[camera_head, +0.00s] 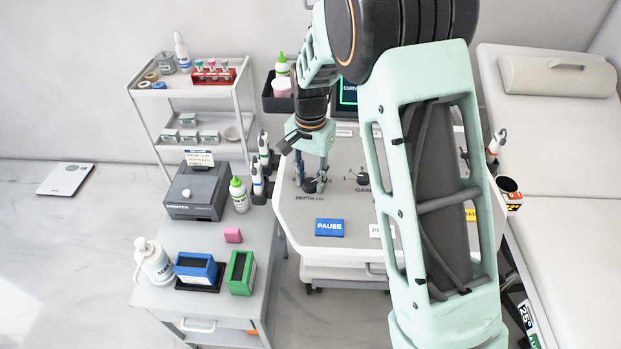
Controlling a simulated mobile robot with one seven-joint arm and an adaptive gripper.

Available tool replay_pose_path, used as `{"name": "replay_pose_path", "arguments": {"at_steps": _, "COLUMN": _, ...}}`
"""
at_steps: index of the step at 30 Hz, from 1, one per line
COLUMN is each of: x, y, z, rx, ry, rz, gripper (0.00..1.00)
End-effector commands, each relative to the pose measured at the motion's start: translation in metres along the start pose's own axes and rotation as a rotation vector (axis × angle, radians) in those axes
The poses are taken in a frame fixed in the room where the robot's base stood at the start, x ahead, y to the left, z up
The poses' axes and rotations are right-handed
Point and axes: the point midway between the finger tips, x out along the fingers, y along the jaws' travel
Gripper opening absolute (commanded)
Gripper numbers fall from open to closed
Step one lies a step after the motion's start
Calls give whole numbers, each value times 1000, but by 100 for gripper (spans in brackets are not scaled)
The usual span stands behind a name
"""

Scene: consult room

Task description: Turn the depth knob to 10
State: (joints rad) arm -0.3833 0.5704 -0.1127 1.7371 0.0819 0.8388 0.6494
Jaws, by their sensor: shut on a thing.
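The depth knob (310,186) is a small dark knob on the pale console panel (292,222), just above the printed "DEPTH cm" label. My gripper (312,183) points down over it, with its fingers shut on the knob. The fingers hide most of the knob, and I cannot read its pointer or scale numbers. The gain knob (362,178) stands to its right, above the "GAIN" label, apart from my gripper. My arm covers the right part of the console.
A blue PAUSE card (329,228) lies on the panel below the knob. Probes (263,165) stand in holders at the console's left edge. A cart (188,303) at left holds bottles and blue and green boxes. An exam couch (565,150) stands at right.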

Motion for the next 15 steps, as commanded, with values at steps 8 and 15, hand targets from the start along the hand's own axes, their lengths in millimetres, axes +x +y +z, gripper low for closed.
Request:
{"name": "replay_pose_path", "arguments": {"at_steps": 8, "x": -1, "y": 0, "z": 0, "rx": 118, "ry": 1, "rz": -1, "gripper": 5}}
{"name": "replay_pose_path", "arguments": {"at_steps": 15, "x": -1, "y": 0, "z": -1, "rx": 156, "ry": 1, "rz": -1, "gripper": 5}}
